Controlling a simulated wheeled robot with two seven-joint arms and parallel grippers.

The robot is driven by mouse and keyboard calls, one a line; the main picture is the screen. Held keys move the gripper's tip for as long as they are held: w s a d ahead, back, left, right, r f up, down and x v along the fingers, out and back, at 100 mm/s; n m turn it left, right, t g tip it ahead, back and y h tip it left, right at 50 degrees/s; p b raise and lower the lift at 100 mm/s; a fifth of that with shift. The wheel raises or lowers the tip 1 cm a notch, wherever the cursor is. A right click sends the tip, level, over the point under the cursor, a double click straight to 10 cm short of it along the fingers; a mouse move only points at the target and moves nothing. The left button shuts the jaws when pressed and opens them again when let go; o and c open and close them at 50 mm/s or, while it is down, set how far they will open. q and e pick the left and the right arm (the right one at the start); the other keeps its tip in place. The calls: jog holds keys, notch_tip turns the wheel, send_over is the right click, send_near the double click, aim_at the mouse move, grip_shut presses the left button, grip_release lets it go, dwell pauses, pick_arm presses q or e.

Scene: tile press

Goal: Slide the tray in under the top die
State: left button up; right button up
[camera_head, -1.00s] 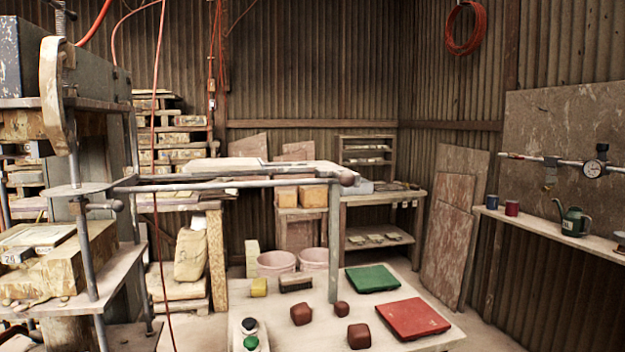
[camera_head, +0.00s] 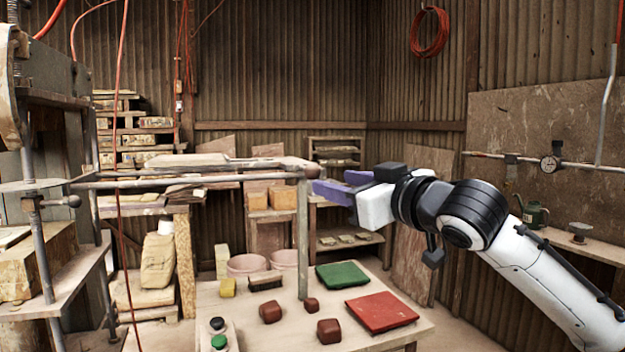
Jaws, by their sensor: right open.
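The tray (camera_head: 235,163) appears as a pale flat slab on the metal rails (camera_head: 200,181), out to the right of the press (camera_head: 62,90). My right gripper (camera_head: 336,187), with purple fingers, comes in from the right. Its fingers are open and point left, close to the knob and the rail post; I cannot tell whether they touch. The press's upper part is cut off by the left edge, and the top die is not clear. A large worn block (camera_head: 38,262) sits low in the press. My left gripper is not in view.
Below the rails, a table (camera_head: 250,330) holds a green tile (camera_head: 342,275), a red tile (camera_head: 381,311), several brown lumps, a brush (camera_head: 265,281) and buttons (camera_head: 217,333). A post (camera_head: 303,240) supports the rail end.

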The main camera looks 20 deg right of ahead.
aim_at(317, 172)
jog(key=x, duration=0.3)
jog(key=p+x, duration=0.1)
jog(key=x, duration=0.2)
jog(key=r+p+x, duration=0.1)
jog(key=x, duration=0.2)
jog(key=shift+w+d, duration=0.15)
jog(key=shift+w, duration=0.4)
grip_shut()
